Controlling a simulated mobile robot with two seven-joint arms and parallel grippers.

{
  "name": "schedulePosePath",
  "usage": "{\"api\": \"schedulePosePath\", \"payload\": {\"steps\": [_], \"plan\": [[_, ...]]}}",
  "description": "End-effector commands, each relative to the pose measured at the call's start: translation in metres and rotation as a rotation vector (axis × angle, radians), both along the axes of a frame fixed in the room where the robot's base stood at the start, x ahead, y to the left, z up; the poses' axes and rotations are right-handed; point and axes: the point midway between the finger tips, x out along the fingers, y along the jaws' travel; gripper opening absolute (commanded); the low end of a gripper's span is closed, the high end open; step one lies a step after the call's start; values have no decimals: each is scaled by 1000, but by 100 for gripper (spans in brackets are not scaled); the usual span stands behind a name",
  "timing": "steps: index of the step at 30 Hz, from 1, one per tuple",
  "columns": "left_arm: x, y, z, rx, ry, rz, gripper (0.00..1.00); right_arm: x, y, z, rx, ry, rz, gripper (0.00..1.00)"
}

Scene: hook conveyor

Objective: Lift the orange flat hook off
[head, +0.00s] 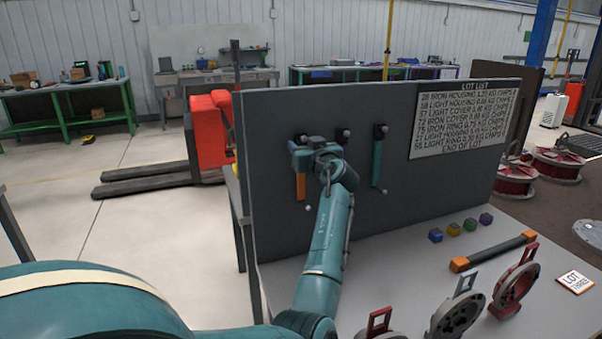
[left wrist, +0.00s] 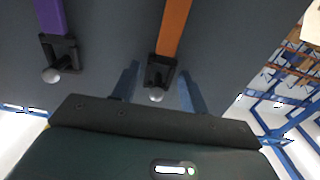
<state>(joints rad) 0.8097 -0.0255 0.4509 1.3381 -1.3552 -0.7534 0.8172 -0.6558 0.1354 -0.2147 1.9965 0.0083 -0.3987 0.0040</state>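The orange flat hook (head: 300,186) hangs on the upright grey board, left of a teal flat hook (head: 377,163). My left gripper (head: 312,160) is in front of the board at the orange hook's upper part and hides some of it. In the left wrist view the orange hook (left wrist: 174,28) ends in a black bracket with a silver ball, between my two spread fingers. I see gaps on both sides, so the left gripper looks open. A purple flat hook (left wrist: 51,16) is to the left there; my arm seems to hide it in the head view. My right gripper is not in view.
The grey board (head: 430,200) carries a lot list sign (head: 465,120). On the table (head: 400,270) are several small coloured cubes (head: 453,229), a black bar with orange ends (head: 493,250), ring parts (head: 515,285) and a LOT THREE card (head: 575,282). A red pallet jack (head: 208,135) stands behind, left.

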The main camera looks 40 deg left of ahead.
Motion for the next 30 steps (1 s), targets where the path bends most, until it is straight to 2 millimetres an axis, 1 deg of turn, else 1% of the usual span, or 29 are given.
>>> {"api": "schedulePosePath", "payload": {"steps": [1, 2, 16, 27, 30], "plan": [[0, 0, 0, 0, 0, 0, 40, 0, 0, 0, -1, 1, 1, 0], [0, 0, 0, 0, 0, 0, 38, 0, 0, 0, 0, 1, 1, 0], [0, 0, 0, 0, 0, 0, 0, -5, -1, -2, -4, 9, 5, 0], [0, 0, 1, 1, -2, 0, 0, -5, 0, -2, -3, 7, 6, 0], [0, 0, 4, 2, -3, 0, 0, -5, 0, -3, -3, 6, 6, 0]]}}
